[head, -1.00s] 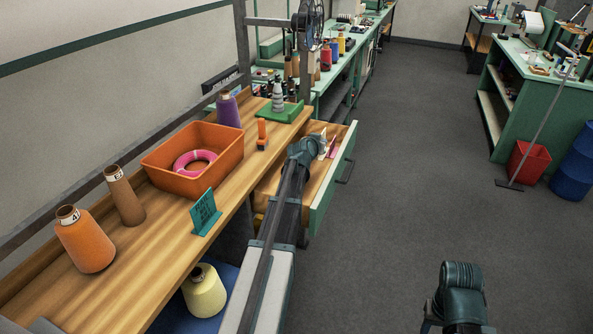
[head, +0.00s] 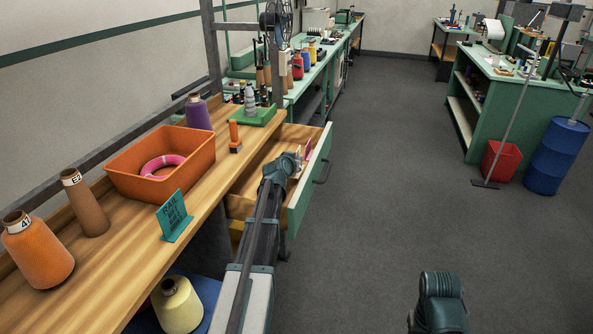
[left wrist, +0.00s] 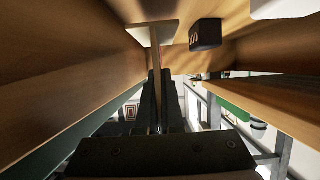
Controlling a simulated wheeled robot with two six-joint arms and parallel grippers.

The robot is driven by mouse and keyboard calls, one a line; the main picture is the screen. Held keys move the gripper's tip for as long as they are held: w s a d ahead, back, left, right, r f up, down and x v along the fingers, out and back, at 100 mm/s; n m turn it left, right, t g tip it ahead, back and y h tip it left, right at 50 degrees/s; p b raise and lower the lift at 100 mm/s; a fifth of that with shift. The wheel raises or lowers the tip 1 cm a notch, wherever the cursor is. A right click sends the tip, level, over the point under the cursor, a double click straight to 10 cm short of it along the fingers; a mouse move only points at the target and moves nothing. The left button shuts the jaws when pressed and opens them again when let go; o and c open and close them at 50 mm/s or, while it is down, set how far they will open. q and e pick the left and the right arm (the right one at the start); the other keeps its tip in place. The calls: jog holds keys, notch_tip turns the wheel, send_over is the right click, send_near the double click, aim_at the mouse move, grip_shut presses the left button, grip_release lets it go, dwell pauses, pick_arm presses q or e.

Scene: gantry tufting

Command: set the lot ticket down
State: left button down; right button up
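In the left wrist view a thin pale card (left wrist: 156,62) with a flat crosswise foot, probably the lot ticket, stands edge-on between the dark fingers of my left gripper (left wrist: 166,88). The fingers look shut on it. In the head view my left gripper (head: 293,164) is over the open drawer (head: 300,205) under the bench, mostly hidden by its own wrist. A white and pink item shows beside it; I cannot tell whether that is the card. My right arm shows at the bottom, with its gripper out of sight.
The wooden bench (head: 118,285) holds a teal sign (head: 174,217), an orange bin (head: 190,180) with a pink ring, an orange stamp-like item (head: 234,136) and thread cones. A dark block (left wrist: 206,34) lies near the card in the left wrist view.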

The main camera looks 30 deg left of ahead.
pick_arm(q)
jog(key=shift+f+b, duration=0.95)
jog(key=shift+f, duration=0.45)
pick_arm(e)
jog(key=shift+f, duration=1.4)
pick_arm(q)
jog(key=shift+f, duration=0.15)
jog(key=c, duration=1.1)
grip_release()
pick_arm(e)
jog(key=shift+f, duration=0.15)
pick_arm(q)
jog(key=shift+o, duration=0.2)
jog(key=shift+s+r, duration=0.2)
jog(key=shift+r, duration=0.1)
jog(key=p+v, duration=0.3)
jog(key=v, duration=0.4)
jog(key=shift+s+d, duration=0.1)
jog(key=shift+d, duration=0.05)
jog(key=shift+f, duration=0.1)
pick_arm(e)
notch_tip(320, 180, up, 3)
jog(key=shift+r, duration=0.1)
